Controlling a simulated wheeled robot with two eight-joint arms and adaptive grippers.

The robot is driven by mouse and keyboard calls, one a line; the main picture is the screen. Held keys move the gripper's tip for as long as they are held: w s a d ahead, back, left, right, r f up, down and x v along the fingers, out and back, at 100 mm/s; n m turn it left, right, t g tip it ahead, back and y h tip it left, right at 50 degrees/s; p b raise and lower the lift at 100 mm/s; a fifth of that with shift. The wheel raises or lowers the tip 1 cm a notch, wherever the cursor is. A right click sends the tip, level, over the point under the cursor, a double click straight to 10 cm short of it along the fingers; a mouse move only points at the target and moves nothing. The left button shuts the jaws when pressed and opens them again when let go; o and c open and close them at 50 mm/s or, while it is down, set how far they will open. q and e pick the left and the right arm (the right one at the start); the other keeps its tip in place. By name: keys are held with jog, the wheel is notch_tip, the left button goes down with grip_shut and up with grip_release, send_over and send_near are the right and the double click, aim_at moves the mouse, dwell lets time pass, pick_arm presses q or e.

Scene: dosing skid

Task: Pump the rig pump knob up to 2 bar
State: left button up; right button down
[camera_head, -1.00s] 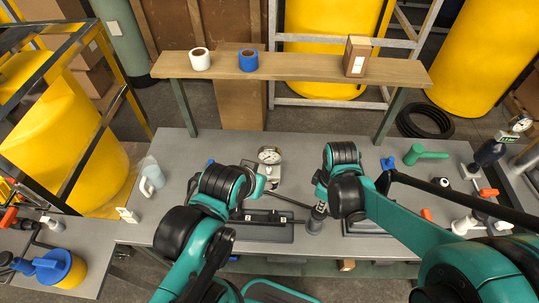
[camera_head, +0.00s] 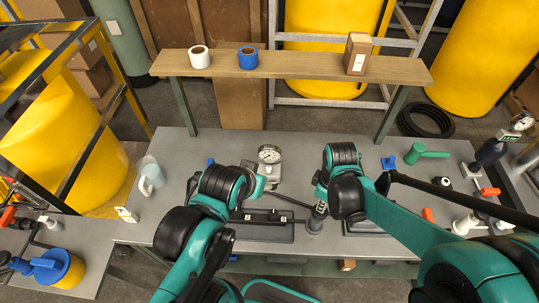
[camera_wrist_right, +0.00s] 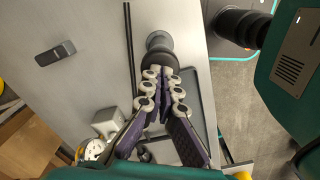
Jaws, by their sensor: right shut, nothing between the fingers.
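The rig pump knob (camera_wrist_right: 159,56) is dark and round with a grey cap, at the top middle of the right wrist view. In the head view its grey body (camera_head: 314,226) stands right of the black-barred rig on the bench. My right gripper (camera_head: 319,209) is at its top; in the right wrist view its fingers (camera_wrist_right: 163,78) are shut together, tips against or just above the knob, with nothing between them. Exact contact is hidden. The pressure gauge (camera_head: 269,154) has a white dial, also partly visible in the right wrist view (camera_wrist_right: 95,150); its reading is too small to tell. My left gripper is hidden behind its arm.
The grey bench (camera_head: 180,160) has free room behind my arms. A wooden shelf (camera_head: 300,68) crosses above it with two tape rolls and a box.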

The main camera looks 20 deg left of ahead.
jog(key=shift+f+b, duration=1.4)
jog(key=shift+f, duration=0.3)
jog(key=shift+r+p, duration=1.35)
jog(key=shift+r, duration=0.45)
jog(key=shift+f, duration=0.25)
jog(key=shift+f+b, duration=1.5)
jog(key=shift+r+p, duration=1.3)
jog(key=shift+r, duration=0.4)
jog(key=shift+f, duration=0.25)
